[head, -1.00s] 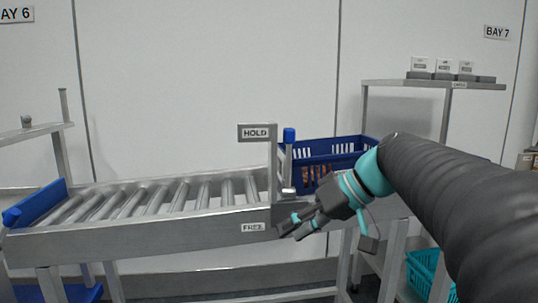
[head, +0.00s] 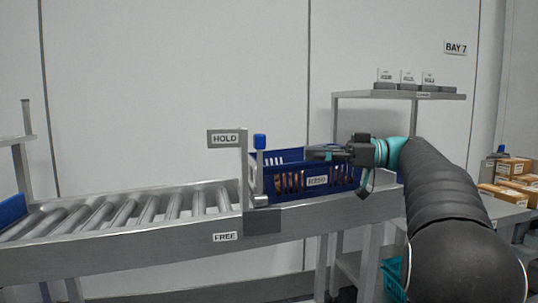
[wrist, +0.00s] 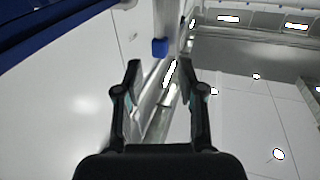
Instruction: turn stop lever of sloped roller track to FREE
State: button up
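The stop lever (head: 260,170) stands upright at the right end of the sloped roller track (head: 120,260), its blue knob (head: 260,142) on top beside the HOLD sign (head: 225,138). The FREE label (head: 225,237) is lower, on the track's side rail. My gripper (head: 312,152) is right of the lever, at about knob height, above the blue crate, its fingers pointing left. In the wrist view my gripper (wrist: 159,68) is open with nothing between its fingers. The blue knob (wrist: 160,47) shows ahead of the fingertips, apart from them.
A blue crate (head: 345,187) with brown contents stands just right of the lever, below my gripper. A metal shelf (head: 440,96) with small boxes is behind on the right. Cartons (head: 512,168) are at the far right. The space above the rollers is clear.

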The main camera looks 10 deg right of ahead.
jog(key=x, duration=1)
jog(key=shift+a, duration=0.25)
jog(key=shift+w, duration=0.1)
grip_shut()
